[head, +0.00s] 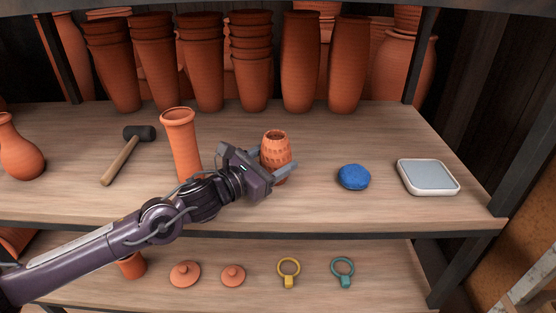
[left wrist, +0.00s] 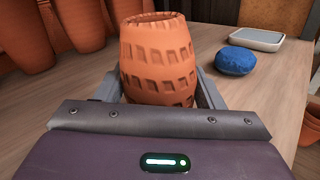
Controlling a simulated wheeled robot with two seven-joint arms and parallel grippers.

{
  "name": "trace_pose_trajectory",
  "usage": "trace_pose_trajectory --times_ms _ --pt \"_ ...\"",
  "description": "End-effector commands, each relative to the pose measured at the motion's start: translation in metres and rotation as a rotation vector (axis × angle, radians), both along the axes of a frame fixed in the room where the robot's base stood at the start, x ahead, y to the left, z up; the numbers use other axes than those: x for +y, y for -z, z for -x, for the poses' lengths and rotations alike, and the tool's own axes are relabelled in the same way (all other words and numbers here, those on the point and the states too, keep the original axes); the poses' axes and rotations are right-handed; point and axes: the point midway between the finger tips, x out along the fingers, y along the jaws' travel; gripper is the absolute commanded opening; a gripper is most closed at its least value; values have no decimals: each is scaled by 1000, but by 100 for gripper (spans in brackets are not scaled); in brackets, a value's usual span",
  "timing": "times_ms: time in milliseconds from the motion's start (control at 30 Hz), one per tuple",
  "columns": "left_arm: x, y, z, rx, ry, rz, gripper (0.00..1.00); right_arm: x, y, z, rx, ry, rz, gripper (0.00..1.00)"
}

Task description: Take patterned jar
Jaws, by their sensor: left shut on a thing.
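The patterned jar (head: 275,147) is a small orange clay jar with rows of pressed marks. It stands upright at the middle of the upper shelf board in the head view. My left gripper (head: 279,165) comes in from the left and is shut on the jar, with one finger on each side. In the left wrist view the jar (left wrist: 158,62) sits between the two fingers, its lower part hidden by the gripper body. I cannot tell whether its base touches the board. My right gripper is not in view.
A tall clay cylinder (head: 182,143) stands just left of the gripper, behind my forearm. A mallet (head: 124,156) lies farther left. A blue sponge (head: 354,177) and a white tray (head: 400,177) are to the right. Stacked pots (head: 252,72) line the back. Bare board lies between jar and sponge.

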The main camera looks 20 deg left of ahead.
Motion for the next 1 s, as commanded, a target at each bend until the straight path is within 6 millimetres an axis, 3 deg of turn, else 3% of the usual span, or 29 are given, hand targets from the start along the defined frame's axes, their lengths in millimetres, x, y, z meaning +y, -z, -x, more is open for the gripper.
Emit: trace_pose_trajectory --times_ms 433,1000 --pt "0 -5 0 -3 0 1 25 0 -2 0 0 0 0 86" --pt "0 -44 0 -4 0 1 25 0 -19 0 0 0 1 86"
